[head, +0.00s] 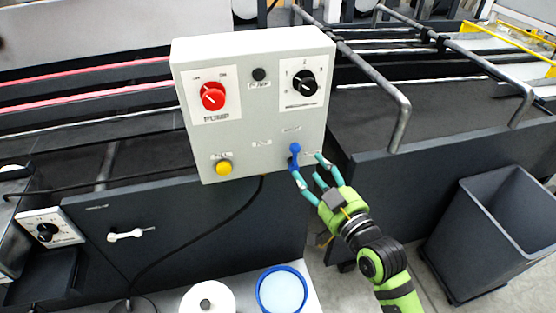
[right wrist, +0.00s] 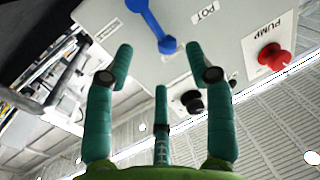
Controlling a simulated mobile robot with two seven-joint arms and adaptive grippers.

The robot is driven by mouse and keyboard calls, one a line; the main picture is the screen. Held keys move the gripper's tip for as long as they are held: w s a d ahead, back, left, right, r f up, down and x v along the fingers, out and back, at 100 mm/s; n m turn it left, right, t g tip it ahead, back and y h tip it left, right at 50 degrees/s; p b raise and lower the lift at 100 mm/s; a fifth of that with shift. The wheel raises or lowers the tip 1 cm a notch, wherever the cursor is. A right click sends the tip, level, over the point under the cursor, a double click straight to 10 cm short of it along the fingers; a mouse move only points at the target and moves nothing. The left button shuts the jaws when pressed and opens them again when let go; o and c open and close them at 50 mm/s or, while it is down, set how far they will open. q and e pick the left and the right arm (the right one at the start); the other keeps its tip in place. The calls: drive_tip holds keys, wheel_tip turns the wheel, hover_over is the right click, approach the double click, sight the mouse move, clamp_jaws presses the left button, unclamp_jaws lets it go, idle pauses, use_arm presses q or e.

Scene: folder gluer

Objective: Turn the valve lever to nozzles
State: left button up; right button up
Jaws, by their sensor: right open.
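The blue valve lever (head: 295,149) is on the lower right of the light grey control box's front. In the right wrist view the blue lever (right wrist: 150,24) runs from its round end up and out of the frame. A POT label (right wrist: 205,13) is beside it there; the small labels around the lever in the head view are too small to read. My right gripper (head: 309,165) is open, its teal fingers close to the lever. In the right wrist view the fingers (right wrist: 160,66) are spread below the lever with nothing between them. Contact cannot be told. My left gripper is not in view.
The control box (head: 235,115) also carries a red pump knob (head: 213,96), a black knob (head: 304,83) and a yellow button (head: 224,168). A bent metal rail (head: 399,125) is to the right. A dark bin (head: 485,240) stands lower right. A blue-rimmed pot (head: 281,290) is below.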

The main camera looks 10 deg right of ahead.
sight(300, 155)
drive_tip(key=p+x, duration=0.1)
drive_tip(key=x, duration=0.6)
drive_tip(key=shift+d, duration=0.15)
clamp_jaws()
